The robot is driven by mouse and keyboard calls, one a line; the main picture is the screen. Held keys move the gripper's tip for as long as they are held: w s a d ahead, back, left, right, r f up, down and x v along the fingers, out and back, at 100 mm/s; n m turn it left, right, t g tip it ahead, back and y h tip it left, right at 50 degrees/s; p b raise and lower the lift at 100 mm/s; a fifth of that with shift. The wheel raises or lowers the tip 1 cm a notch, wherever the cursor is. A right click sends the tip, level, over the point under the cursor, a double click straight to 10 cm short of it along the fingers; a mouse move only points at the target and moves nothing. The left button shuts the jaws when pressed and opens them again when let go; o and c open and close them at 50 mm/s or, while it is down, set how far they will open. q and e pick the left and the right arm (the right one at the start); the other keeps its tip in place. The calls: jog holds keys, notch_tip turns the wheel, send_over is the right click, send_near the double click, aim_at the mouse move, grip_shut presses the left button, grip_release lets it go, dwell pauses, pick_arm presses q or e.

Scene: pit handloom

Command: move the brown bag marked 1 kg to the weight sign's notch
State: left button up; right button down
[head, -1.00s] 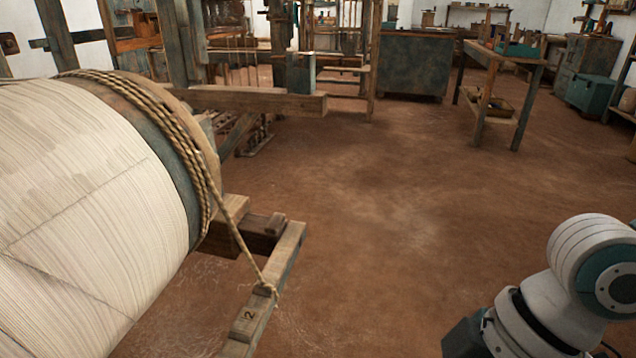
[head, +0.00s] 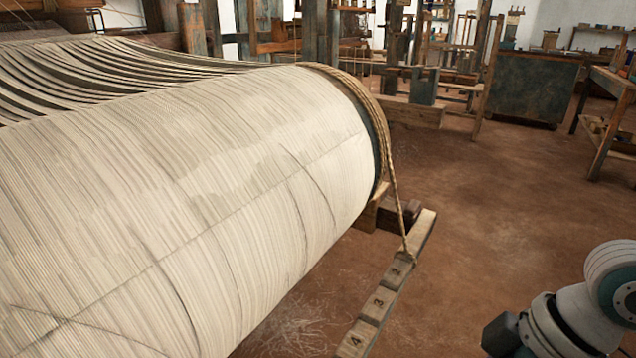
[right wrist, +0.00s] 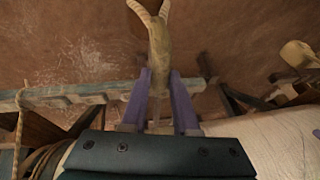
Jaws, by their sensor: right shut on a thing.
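In the right wrist view my right gripper (right wrist: 160,78) has its two purple fingers shut on a tan-brown bag-like thing (right wrist: 158,42) with two pale, ear-like ends. I see no 1 kg mark on it. A long wooden bar (head: 380,300) with numbered blocks 2, 3 and 4 runs forward from the big beam in the head view. The bar (right wrist: 75,95) seems to cross behind the fingers in the right wrist view. A rope is fastened near block 2. I cannot make out a weight sign or its notch. My left gripper is not in view.
A big roller wound with pale threads (head: 190,200) fills the left of the head view, with a rope (head: 395,180) over its end. Wooden loom frames stand behind. A pale object (right wrist: 298,53) shows at right in the wrist view.

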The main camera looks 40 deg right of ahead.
jog(key=shift+w+a+f+b, duration=0.1)
jog(key=shift+w+a+b, duration=0.2)
jog(key=shift+w, duration=0.35)
jog(key=shift+w+a+f+b, duration=0.1)
jog(key=shift+w+a+b, duration=0.25)
jog(key=shift+w, duration=0.3)
jog(key=shift+w+a+b, duration=0.15)
jog(key=shift+w+b, duration=0.25)
jog(key=shift+w, duration=0.25)
pick_arm(q)
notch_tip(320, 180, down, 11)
jog(key=b, duration=0.8)
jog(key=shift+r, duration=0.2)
pick_arm(e)
jog(key=w+a, duration=0.1)
jog(key=w, duration=0.2)
jog(key=w+a, duration=0.2)
jog(key=w, duration=0.1)
jog(key=w+a, duration=0.1)
jog(key=w, duration=0.3)
jog(key=shift+w+a+f, duration=0.1)
jog(key=shift+a+f, duration=0.05)
jog(key=shift+f, duration=0.15)
pick_arm(q)
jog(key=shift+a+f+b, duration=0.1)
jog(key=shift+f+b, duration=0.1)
jog(key=shift+b, duration=0.15)
pick_arm(e)
jog(key=shift+f, duration=0.75)
